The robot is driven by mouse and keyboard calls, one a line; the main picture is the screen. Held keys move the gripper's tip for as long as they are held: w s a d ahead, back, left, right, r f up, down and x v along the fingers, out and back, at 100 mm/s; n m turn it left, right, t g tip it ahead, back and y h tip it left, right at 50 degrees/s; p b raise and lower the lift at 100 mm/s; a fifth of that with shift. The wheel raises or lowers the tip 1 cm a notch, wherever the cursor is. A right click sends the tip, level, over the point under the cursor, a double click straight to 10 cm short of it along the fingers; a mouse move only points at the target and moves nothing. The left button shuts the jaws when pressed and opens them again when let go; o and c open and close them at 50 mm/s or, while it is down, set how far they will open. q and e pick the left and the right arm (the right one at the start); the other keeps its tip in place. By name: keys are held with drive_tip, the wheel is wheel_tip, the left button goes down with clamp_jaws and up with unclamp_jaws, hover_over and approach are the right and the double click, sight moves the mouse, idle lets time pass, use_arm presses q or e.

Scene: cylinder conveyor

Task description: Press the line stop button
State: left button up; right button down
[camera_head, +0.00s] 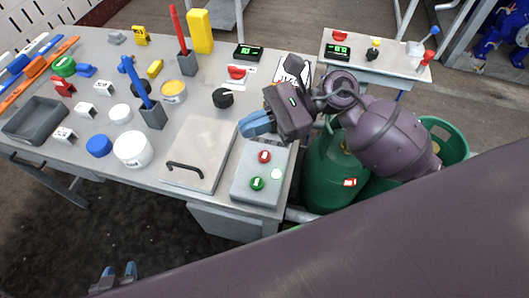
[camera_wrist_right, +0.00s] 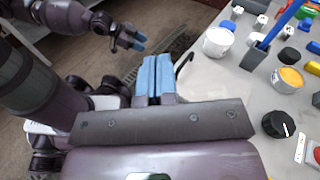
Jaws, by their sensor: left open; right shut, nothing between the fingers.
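A grey control box (camera_head: 245,170) sits at the front right corner of the long table. It carries a red button (camera_head: 264,156), a green button (camera_head: 257,184) and a small pale green lamp (camera_head: 276,174). My right gripper (camera_head: 244,127) is shut and empty, its blue fingers up and left of the red button in the head view and apart from it in the picture. Those shut fingers also show in the right wrist view (camera_wrist_right: 155,75), where the box is not visible. My left gripper (camera_head: 119,277) is open and empty, low at the left beyond the table's front edge.
A metal plate with a black handle (camera_head: 185,170) lies left of the box. A black knob (camera_head: 222,98), a yellow-topped can (camera_head: 173,91) and a pen holder (camera_head: 152,115) stand behind it. Green gas cylinders (camera_head: 325,175) stand right of the table.

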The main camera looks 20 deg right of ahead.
drive_tip(key=d+n+h, duration=0.1)
drive_tip(key=n+h, duration=0.1)
drive_tip(key=w+d+f+n+h, duration=0.1)
drive_tip(key=n+h, duration=0.2)
drive_tip(key=w+d+f+n+h, duration=0.1)
drive_tip(key=n+h, duration=0.1)
drive_tip(key=n, duration=0.1)
drive_tip(key=shift+d+g, duration=0.25)
drive_tip(key=shift+g, duration=0.05)
